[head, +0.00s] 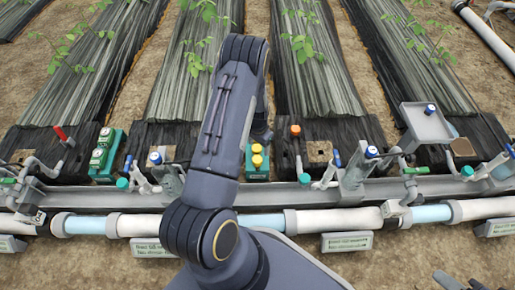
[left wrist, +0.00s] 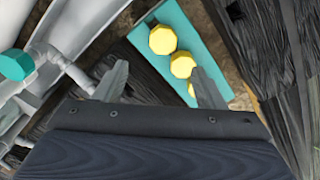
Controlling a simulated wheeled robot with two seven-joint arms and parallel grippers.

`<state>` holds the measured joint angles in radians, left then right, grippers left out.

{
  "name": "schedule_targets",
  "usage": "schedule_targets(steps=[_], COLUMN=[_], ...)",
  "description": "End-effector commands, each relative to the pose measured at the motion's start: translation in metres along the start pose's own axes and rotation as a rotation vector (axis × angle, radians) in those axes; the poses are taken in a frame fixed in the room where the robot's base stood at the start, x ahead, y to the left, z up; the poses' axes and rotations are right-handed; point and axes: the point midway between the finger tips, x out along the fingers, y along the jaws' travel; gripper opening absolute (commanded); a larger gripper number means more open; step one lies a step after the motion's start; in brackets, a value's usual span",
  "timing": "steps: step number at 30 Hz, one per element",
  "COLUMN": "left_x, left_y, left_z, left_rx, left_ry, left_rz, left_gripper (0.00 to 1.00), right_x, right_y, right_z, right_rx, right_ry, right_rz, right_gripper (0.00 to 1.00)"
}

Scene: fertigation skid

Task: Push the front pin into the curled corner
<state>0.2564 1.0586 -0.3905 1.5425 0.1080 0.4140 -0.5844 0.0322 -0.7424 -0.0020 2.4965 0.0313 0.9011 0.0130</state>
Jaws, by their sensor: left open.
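A teal block (head: 257,173) with yellow-headed pins (head: 257,149) stands at the front edge of the black film, right of my left forearm. In the left wrist view the teal block (left wrist: 205,48) bears yellow heads in a row (left wrist: 162,40), one partly behind my gripper. My left gripper (left wrist: 155,75) is open and empty, its fingers apart over the block side. In the head view my arm mostly hides this gripper (head: 262,133). I cannot tell which pin is the front one, and no curled film corner is clear. My right gripper (head: 461,281) only partly shows at the bottom right.
A grey rail (head: 330,196) with valves and a white pipe (head: 340,221) run across in front of the beds. An orange-capped post (head: 295,131) stands right of the block. A green block (head: 103,155) is on the left; a grey tray (head: 427,125) is raised on the right.

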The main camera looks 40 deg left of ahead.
Motion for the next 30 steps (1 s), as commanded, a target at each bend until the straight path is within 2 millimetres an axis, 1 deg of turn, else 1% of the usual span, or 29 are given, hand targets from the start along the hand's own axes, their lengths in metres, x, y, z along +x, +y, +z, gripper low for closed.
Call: schedule_targets(steps=[1,5,8,15,18,23,30], left_x=[0.012,0.029,0.042,0.080,0.091,0.100,0.100], left_y=[-0.002,-0.003,-0.003,-0.003,-0.004,-0.004,-0.004], left_z=[0.003,0.005,0.006,0.006,0.006,0.007,0.006], left_rx=[0.012,0.028,0.029,0.028,0.028,0.028,0.027], left_ry=[-0.012,-0.021,-0.022,-0.021,-0.021,-0.021,-0.020], left_rz=[-0.007,-0.015,-0.015,-0.014,-0.015,-0.014,-0.014], left_gripper=[0.64,0.64,0.64,0.64,0.64,0.64,0.64], right_x=[0.000,0.003,0.008,0.024,0.028,0.031,0.031], right_y=[0.000,0.001,0.004,0.011,0.013,0.014,0.014], right_z=[0.000,0.001,0.004,0.012,0.014,0.016,0.015], right_rx=[0.000,0.000,0.000,0.000,0.000,0.000,0.000], right_ry=[0.000,0.000,0.000,0.000,0.000,0.000,0.000], right_rz=[0.000,0.000,0.000,0.000,0.000,0.000,0.000], right_gripper=[0.36,0.36,0.36,0.36,0.36,0.36,0.36])
